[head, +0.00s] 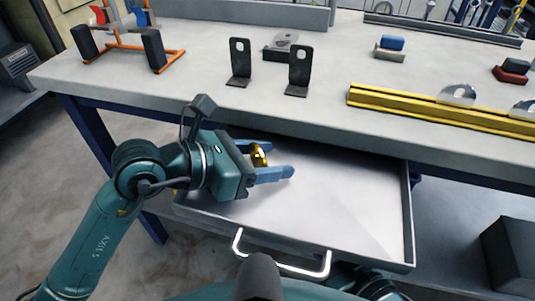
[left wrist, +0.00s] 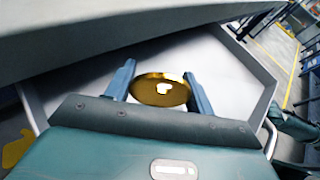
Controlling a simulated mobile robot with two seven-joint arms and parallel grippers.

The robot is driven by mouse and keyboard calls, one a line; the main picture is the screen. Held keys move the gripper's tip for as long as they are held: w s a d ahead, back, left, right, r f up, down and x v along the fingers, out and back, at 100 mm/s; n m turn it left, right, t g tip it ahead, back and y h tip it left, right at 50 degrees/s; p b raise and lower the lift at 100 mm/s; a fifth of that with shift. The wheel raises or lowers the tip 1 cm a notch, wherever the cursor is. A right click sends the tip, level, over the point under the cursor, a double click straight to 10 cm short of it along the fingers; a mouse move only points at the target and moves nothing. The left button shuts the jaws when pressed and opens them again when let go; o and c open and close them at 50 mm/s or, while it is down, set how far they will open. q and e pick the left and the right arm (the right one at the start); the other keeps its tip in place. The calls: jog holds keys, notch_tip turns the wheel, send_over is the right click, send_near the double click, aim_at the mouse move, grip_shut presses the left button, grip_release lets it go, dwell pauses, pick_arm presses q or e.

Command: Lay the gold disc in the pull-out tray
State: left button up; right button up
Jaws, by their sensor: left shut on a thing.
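The gold disc (head: 259,155) is a round, shiny plate with a hole near its middle. My left gripper (head: 277,165) is shut on it, a blue finger at each side. In the left wrist view the disc (left wrist: 162,90) sits between the two fingers (left wrist: 160,86). The pull-out tray (head: 350,205) is open below the bench, with a pale bare floor and a white handle (head: 282,262) at its front. The gripper and disc are over the left part of the tray; the exact gap to its floor is hard to tell. My right gripper is not in view.
The bench top (head: 200,75) overhangs the back of the tray. On it stand two black angle brackets (head: 240,62), a yellow rail (head: 430,108) with clear discs, an orange rack (head: 125,45) and small blocks (head: 390,47). A dark box (head: 508,255) sits at the lower right.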

pick_arm(q)
jog(key=shift+f, duration=0.1)
jog(key=o, duration=1)
jog(key=shift+r, duration=0.25)
jog(key=v, duration=1.1)
jog(key=shift+s+a, duration=0.1)
jog(key=shift+a, duration=0.05)
jog(key=shift+s+a+r, duration=0.15)
jog(key=shift+a, duration=0.1)
